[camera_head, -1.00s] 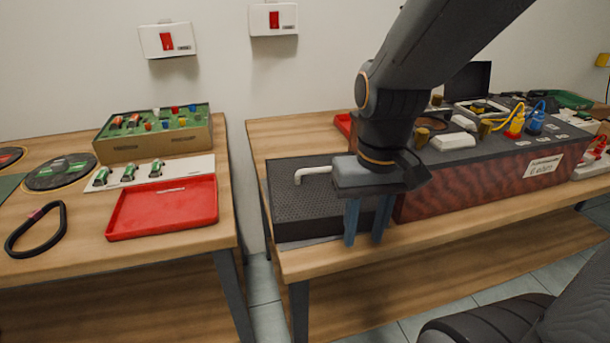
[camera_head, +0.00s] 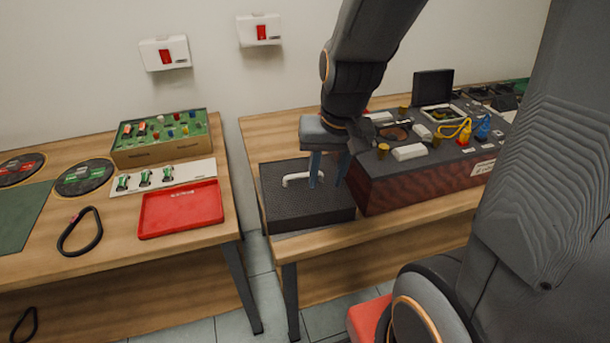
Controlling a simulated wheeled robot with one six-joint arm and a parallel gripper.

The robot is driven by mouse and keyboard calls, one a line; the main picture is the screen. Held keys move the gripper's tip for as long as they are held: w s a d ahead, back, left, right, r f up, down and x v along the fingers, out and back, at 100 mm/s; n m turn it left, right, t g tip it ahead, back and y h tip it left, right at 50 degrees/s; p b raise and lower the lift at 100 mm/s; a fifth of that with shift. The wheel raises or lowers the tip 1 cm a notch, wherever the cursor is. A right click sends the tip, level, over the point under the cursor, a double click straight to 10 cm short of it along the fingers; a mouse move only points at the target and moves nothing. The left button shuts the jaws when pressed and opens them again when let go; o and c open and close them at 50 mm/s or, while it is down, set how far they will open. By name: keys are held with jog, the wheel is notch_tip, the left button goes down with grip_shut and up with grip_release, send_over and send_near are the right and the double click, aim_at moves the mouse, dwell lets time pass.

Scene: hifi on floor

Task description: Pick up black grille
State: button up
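The black grille (camera_head: 300,208) is a dark, flat box-like piece with a dotted top and a pale curved handle (camera_head: 296,177). It lies at the left end of the right-hand wooden table. My gripper (camera_head: 329,171) points down over the right part of the grille, beside the handle's right end. Its two blue-grey fingers are apart with nothing seen held between them. The left finger overlaps the handle's right end in the picture. I cannot tell whether it touches the handle or how high the fingertips are.
A dark unit with red patterned sides (camera_head: 425,182) stands close right of the grille, with knobs and cables on top. The left table (camera_head: 180,243) holds a red tray (camera_head: 180,208), a green-topped box (camera_head: 160,139) and a black loop (camera_head: 80,232). A gap separates the tables.

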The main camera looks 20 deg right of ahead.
jog(key=w+d+m+y, duration=0.2)
jog(key=w+m, duration=0.3)
jog(key=m, duration=0.3)
jog(key=m+y, duration=0.2)
jog(key=m, duration=0.6)
send_near(307, 174)
jog(key=shift+t, duration=0.3)
jog(key=shift+p+x, duration=0.8)
jog(key=shift+x, duration=3.2)
jog(key=shift+s, duration=0.2)
grip_shut()
